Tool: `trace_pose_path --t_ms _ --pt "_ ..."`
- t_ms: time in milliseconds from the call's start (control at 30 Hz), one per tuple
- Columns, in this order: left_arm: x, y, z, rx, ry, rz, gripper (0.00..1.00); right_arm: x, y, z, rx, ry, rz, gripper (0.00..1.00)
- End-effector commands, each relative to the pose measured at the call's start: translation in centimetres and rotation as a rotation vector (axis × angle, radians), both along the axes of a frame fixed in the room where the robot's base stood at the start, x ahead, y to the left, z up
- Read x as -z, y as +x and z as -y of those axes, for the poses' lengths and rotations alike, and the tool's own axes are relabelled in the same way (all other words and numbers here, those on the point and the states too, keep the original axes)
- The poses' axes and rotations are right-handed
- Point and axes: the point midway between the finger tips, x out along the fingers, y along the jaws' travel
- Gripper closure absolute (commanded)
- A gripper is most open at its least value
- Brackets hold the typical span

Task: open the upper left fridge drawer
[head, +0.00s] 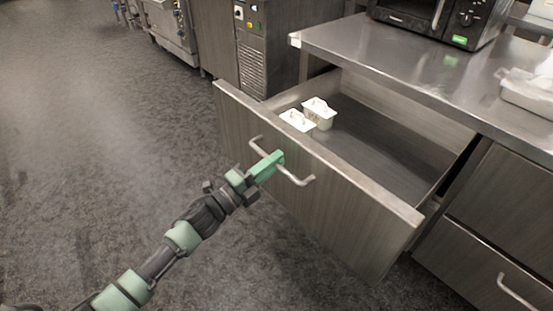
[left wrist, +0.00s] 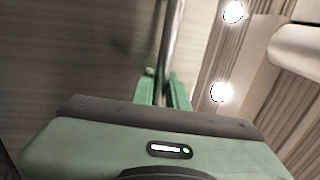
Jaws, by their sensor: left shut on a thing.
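The upper left fridge drawer (head: 345,205) stands pulled far out from under the steel counter in the head view. Its inside shows, with two small white containers (head: 319,112) near its left end. My left gripper (head: 275,160) is shut on the bar handle (head: 298,179) on the drawer's front. In the left wrist view the handle bar (left wrist: 165,50) runs between the two green fingers (left wrist: 163,90). My right gripper is not in view.
The steel counter (head: 350,42) above carries a black oven (head: 430,15) and a white tray (head: 528,90). Another closed drawer front with a handle (head: 517,292) is at the lower right. Open dark floor (head: 90,150) lies to the left.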

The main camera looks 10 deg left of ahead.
Motion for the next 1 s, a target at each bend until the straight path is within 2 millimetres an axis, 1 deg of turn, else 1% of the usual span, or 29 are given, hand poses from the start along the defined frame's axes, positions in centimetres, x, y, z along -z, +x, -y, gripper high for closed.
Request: trace_pose_path --t_ms 133,567,600,633,667,1000 --pt "0.03 -0.21 -0.17 -0.001 0.0 -0.001 1.0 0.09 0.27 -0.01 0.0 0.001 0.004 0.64" --pt "0.06 -0.26 -0.23 -0.001 0.0 -0.001 1.0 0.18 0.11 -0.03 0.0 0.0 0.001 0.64" --pt "0.06 -0.26 -0.23 -0.001 0.0 -0.001 0.75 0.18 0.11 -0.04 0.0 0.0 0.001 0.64" --pt "0.04 -0.26 -0.22 -0.001 0.0 -0.001 0.66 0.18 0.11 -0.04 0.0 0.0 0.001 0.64" --pt "0.04 -0.26 -0.22 -0.001 0.0 -0.001 0.64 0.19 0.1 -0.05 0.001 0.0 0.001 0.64" --pt "0.11 -0.48 -0.39 -0.001 0.0 -0.001 0.64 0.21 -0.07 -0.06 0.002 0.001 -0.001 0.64"
